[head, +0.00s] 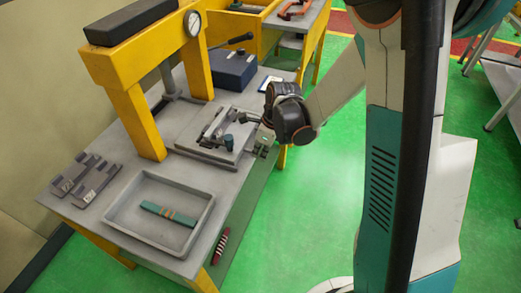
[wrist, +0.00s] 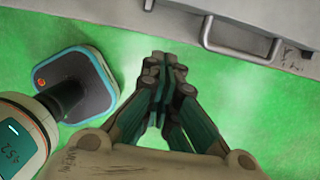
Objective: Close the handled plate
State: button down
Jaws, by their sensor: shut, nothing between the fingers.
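A grey fixture with a flat plate (head: 217,134) lies on the workbench below the yellow press, in the head view. Dark bars and small dark knobs sit on it; which part is the handle is hard to tell at this size. My gripper (head: 246,119) reaches in from the right, beside the fixture's right end; contact cannot be told. In the wrist view my gripper (wrist: 164,68) is shut and empty, over green floor. A grey surface with a U-shaped handle (wrist: 247,43) shows at upper right there, apart from the fingertips. I cannot tell whether it is the plate.
The yellow press (head: 145,100) with a gauge stands behind the fixture. A blue box (head: 232,68) is at the back. A grey tray (head: 122,210) holds a green strip (head: 167,215). Dark metal parts (head: 85,178) lie left.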

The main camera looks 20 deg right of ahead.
aim_at(196, 145)
jog(key=w+a+f, duration=0.1)
jog(key=a+f+b, duration=0.1)
jog(key=f, duration=0.1)
jog(key=w+a+f+b, duration=0.1)
jog(key=f, duration=0.1)
jog(key=shift+w+a+f, duration=0.2)
jog(key=shift+w+a, duration=0.1)
jog(key=shift+w, duration=0.05)
jog(key=shift+w+a+r+b, duration=0.1)
jog(key=shift+w+a+b, duration=0.15)
jog(key=shift+a+b, duration=0.1)
jog(key=w+a, duration=0.4)
jog(key=a, duration=0.1)
jog(key=w+a, duration=0.3)
jog(key=a, duration=0.2)
jog(key=w+a, duration=0.4)
jog(key=a, duration=0.2)
jog(key=shift+w, duration=0.35)
